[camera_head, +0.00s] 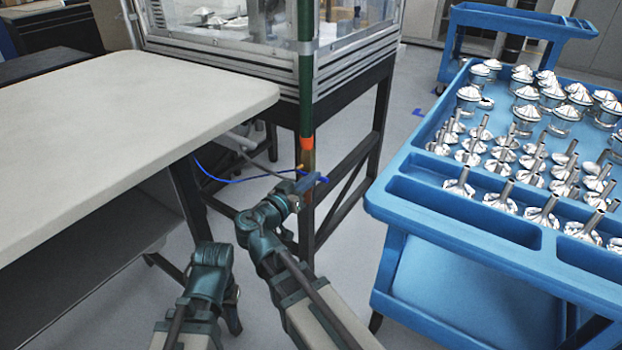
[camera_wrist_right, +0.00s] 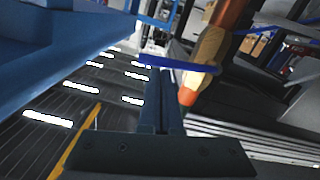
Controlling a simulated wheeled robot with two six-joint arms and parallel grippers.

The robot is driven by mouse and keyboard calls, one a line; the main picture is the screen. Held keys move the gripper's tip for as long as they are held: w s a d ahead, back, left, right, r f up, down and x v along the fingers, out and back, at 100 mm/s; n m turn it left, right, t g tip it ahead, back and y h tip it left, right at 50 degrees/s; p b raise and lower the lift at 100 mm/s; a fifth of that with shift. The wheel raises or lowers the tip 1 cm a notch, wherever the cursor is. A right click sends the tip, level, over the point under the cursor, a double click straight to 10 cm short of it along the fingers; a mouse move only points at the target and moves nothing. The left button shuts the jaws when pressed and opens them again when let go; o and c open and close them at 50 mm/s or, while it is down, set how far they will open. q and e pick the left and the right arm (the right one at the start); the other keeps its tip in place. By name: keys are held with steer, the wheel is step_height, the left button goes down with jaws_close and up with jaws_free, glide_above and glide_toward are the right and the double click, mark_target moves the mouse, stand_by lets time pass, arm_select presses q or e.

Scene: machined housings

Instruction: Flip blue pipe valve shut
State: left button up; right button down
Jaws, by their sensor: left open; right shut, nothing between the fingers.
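The blue valve handle (camera_head: 322,179) sits on the upright pipe (camera_head: 307,120), which is green above with an orange band and brown below. In the right wrist view the handle (camera_wrist_right: 180,63) lies crosswise to the pipe (camera_wrist_right: 209,48), just beyond my fingertips. My right gripper (camera_head: 306,184) is shut and empty beside the handle and hides part of the pipe and valve. Its closed fingers (camera_wrist_right: 161,88) point at the handle; I cannot tell if they touch. My left gripper (camera_head: 232,312) is open, low near the bottom, mostly hidden by its own wrist.
A pale table (camera_head: 130,100) stands at the left. A framed machine (camera_head: 350,75) with dark legs stands behind the pipe. A blue cart (camera_head: 430,205) holding several metal parts is at the right. A thin blue hose (camera_head: 225,181) runs left of the pipe. Grey floor (camera_head: 350,255) is clear between.

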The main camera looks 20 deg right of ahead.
arm_select(q)
steer(key=shift+s+d+f, duration=0.1)
steer(key=shift+f, duration=0.3)
arm_select(e)
steer(key=shift+s+f, duration=0.1)
steer(key=shift+f, duration=0.3)
arm_select(q)
steer(key=shift+b, duration=0.35)
